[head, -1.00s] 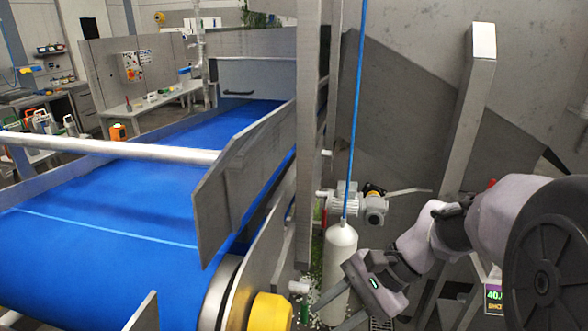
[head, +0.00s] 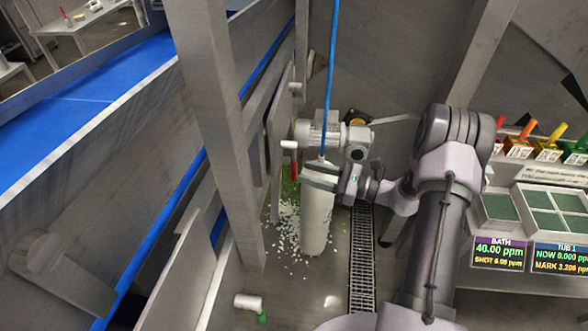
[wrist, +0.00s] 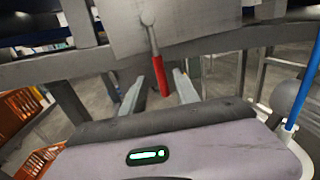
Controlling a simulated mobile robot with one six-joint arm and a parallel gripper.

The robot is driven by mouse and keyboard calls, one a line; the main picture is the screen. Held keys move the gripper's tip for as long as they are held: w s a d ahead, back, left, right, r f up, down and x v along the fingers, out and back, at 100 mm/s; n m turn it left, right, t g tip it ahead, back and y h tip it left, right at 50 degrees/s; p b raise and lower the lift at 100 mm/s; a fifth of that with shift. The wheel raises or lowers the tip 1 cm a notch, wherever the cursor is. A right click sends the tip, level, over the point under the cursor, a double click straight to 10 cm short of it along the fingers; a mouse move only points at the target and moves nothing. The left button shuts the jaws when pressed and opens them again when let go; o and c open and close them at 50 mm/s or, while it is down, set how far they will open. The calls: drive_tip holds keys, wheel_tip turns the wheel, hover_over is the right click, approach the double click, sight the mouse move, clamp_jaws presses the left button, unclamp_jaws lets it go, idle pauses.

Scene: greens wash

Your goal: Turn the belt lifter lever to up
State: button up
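The belt lifter lever (head: 294,168) has a red grip and hangs down from a white pivot on the conveyor's side frame. In the wrist view the lever (wrist: 160,75) points down, slightly tilted, from a pivot on a grey plate. My gripper (head: 307,176) is just right of the red grip in the head view. In the wrist view my gripper (wrist: 159,90) has its two fingers spread apart. The red grip's lower end shows between the fingers, nearer the right one; I cannot tell whether they touch. The gripper holds nothing.
A grey motor (head: 322,135) sits behind. A steel post (head: 215,100) is at left. A panel with coloured handles (head: 545,150) and displays (head: 500,253) is at right.

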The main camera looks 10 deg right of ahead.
sight(294, 168)
drive_tip(key=x, duration=0.5)
drive_tip(key=shift+w+b, duration=0.1)
drive_tip(key=shift+b, duration=0.2)
clamp_jaws()
idle(1.0)
